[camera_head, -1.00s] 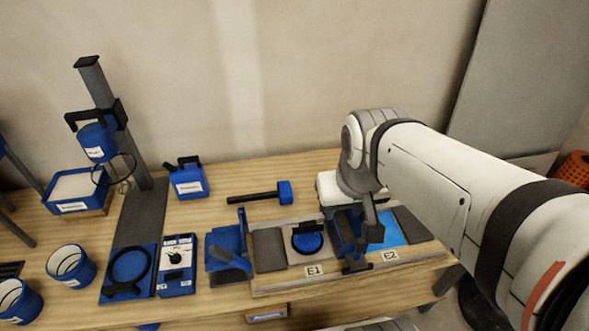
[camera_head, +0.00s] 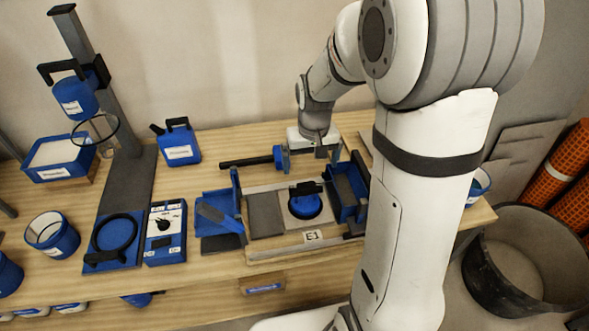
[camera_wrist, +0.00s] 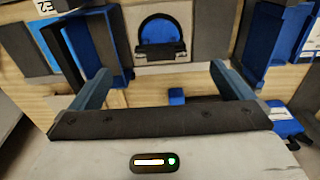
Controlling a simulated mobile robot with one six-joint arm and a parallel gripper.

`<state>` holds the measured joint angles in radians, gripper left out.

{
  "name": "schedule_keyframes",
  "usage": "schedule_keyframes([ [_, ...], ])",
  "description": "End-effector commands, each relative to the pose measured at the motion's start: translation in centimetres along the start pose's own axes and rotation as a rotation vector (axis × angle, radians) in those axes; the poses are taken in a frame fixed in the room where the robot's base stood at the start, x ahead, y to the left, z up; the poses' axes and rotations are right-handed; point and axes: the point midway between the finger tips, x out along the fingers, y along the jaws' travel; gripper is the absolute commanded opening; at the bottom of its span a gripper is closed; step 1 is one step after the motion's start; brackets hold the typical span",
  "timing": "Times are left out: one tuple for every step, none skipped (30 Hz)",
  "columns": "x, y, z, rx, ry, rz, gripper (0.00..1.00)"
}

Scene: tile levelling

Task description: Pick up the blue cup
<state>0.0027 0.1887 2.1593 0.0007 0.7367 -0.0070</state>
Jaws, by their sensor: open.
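Several blue cups are in the head view. One blue cup (camera_head: 53,235) with a pale inside stands upright at the table's left. Another cup (camera_head: 8,275) is cut off by the left edge. A blue container (camera_head: 478,186), possibly a cup, shows partly behind my arm at the right. My gripper (camera_head: 310,152) is over the back middle of the table, far to the right of the left cups. In the wrist view my gripper (camera_wrist: 160,75) has its fingers wide apart with nothing between them. No cup is clearly seen in the wrist view.
The E1 board with a blue round handled tool (camera_head: 306,205) lies near my gripper. A hammer (camera_head: 255,161) lies behind it. A blue jug (camera_head: 177,143), a meter box (camera_head: 165,232) and a tall stand (camera_head: 100,90) are left. A black tub (camera_head: 525,255) stands right.

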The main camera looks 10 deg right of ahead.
Motion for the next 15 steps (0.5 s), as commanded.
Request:
schedule_keyframes([
  [3.0,0.0,-0.8,0.000,-0.020,0.000,1.00],
  [4.0,-0.1,-1.2,0.000,-0.027,0.000,1.00],
  [5.2,-0.1,-1.7,0.000,-0.034,0.000,1.00],
  [6.0,-0.1,-2.0,0.000,-0.039,0.000,1.00],
  [6.7,-0.1,-2.2,0.000,-0.045,0.000,1.00],
  [7.4,-0.1,-2.5,0.000,-0.049,0.000,1.00],
  [7.8,-0.1,-2.7,0.000,-0.052,0.000,1.00],
  [8.1,-0.1,-2.8,0.000,-0.053,0.000,1.00],
  [8.6,-0.1,-2.9,0.000,-0.056,0.000,1.00],
  [8.9,-0.1,-3.0,0.000,-0.057,0.000,1.00],
  [9.2,-0.1,-3.0,0.000,-0.058,0.000,1.00],
  [9.6,-0.1,-3.0,0.000,-0.059,0.000,1.00],
  [10.0,-0.1,-3.0,0.000,-0.060,0.000,1.00],
  [10.3,-0.1,-3.0,0.001,-0.060,0.000,1.00],
  [10.8,-0.1,-2.9,0.001,-0.059,0.000,1.00],
])
